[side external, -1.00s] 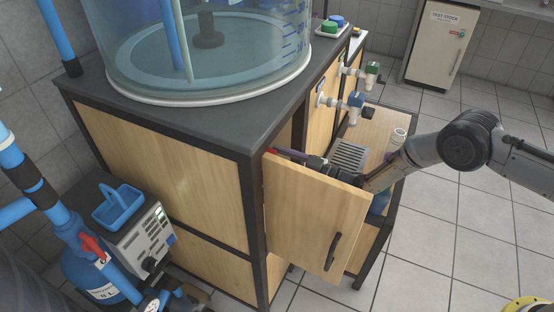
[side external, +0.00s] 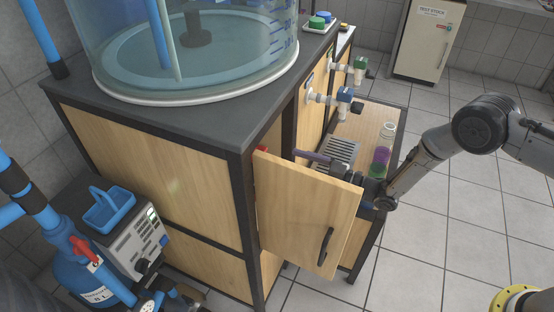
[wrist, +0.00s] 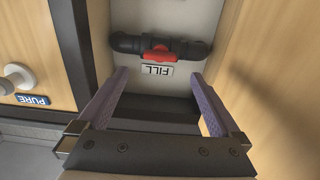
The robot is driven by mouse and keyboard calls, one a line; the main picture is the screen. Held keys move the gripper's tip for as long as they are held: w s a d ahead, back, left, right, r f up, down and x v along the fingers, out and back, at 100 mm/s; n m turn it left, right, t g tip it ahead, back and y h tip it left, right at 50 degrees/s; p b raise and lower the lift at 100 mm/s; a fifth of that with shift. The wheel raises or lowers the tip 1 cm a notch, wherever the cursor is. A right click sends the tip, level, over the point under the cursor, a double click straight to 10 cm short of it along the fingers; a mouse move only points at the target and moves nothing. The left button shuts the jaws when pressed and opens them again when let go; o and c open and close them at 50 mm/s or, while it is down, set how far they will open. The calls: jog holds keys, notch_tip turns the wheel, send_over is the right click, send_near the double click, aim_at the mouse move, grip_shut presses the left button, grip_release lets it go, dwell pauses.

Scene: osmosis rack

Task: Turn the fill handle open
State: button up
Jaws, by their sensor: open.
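The red fill handle (wrist: 158,54) sits on the middle of a black pipe (wrist: 126,42) in the wrist view, above an upside-down FILL label (wrist: 157,70). In the side view only a small red bit (side external: 262,149) shows past the cabinet door's top edge, probably this handle. My gripper (wrist: 160,77) is open and empty, with purple fingers spread wider than the handle. The handle lies between and beyond the fingertips, with neither touching it. In the side view my gripper (side external: 308,155) reaches in behind the open door, which partly hides it.
The open wooden door (side external: 305,215) stands close in front of my gripper. In the wrist view wooden panels flank the opening, and a PURE label (wrist: 33,99) with a white knob is at left. A side shelf (side external: 375,120) holds a rack and coloured vessels. A clear tank (side external: 195,55) stands on top.

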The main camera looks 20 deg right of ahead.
jog(key=v, duration=0.6)
jog(key=shift+d+r, duration=0.1)
